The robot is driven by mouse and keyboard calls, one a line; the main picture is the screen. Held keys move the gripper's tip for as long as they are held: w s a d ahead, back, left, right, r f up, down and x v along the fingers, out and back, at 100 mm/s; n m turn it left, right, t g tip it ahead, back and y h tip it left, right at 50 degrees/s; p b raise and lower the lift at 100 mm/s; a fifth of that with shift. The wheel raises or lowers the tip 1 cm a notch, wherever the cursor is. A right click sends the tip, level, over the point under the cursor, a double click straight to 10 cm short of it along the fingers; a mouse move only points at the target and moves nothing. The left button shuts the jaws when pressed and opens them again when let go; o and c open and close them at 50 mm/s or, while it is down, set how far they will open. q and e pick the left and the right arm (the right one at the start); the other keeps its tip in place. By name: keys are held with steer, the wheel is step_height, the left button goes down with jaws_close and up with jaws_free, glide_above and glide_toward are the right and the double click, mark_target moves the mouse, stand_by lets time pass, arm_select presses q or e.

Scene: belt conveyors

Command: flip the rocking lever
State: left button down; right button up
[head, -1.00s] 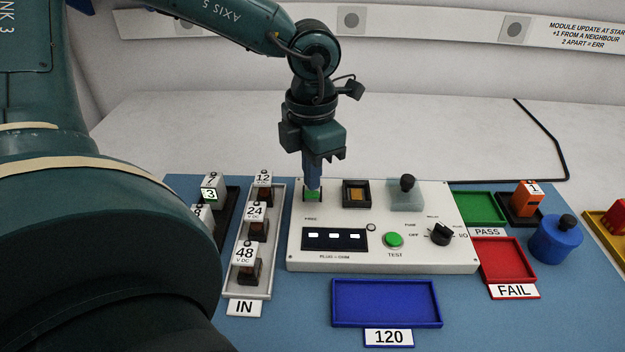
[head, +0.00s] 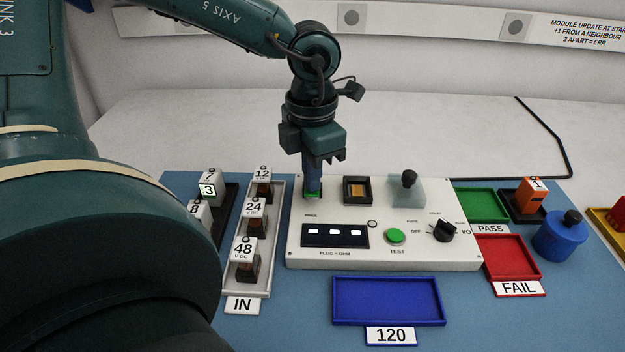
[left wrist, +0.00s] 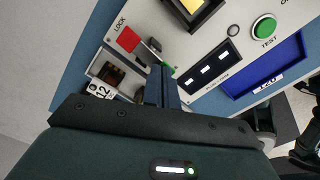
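The rocking lever sits at the back left of the light grey test panel (head: 440,255). In the head view only its green patch (head: 314,195) shows, beneath my fingertips. In the left wrist view a red patch (left wrist: 128,40) beside the word LOCK and a small dark lever piece (left wrist: 154,46) show, with a bit of green by the fingers. My left gripper (head: 313,190) points down at the lever, its fingers together, nothing visible between them. The fingertips hide part of the lever; I cannot tell if they touch it.
An IN tray (head: 263,285) with labelled modules stands left of the panel. A socket (head: 357,190), a clear cover with a dark knob (head: 408,180), a green TEST button (head: 396,236) and a dial (head: 444,231) are on the panel. A blue tray (head: 388,300) lies in front.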

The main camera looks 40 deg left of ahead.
arm_select(q)
steer(key=shift+f+b, duration=0.3)
steer(key=shift+b, duration=0.05)
steer(key=shift+r, duration=0.2)
steer(key=shift+r+p, duration=1.95)
steer(key=shift+r, duration=1.45)
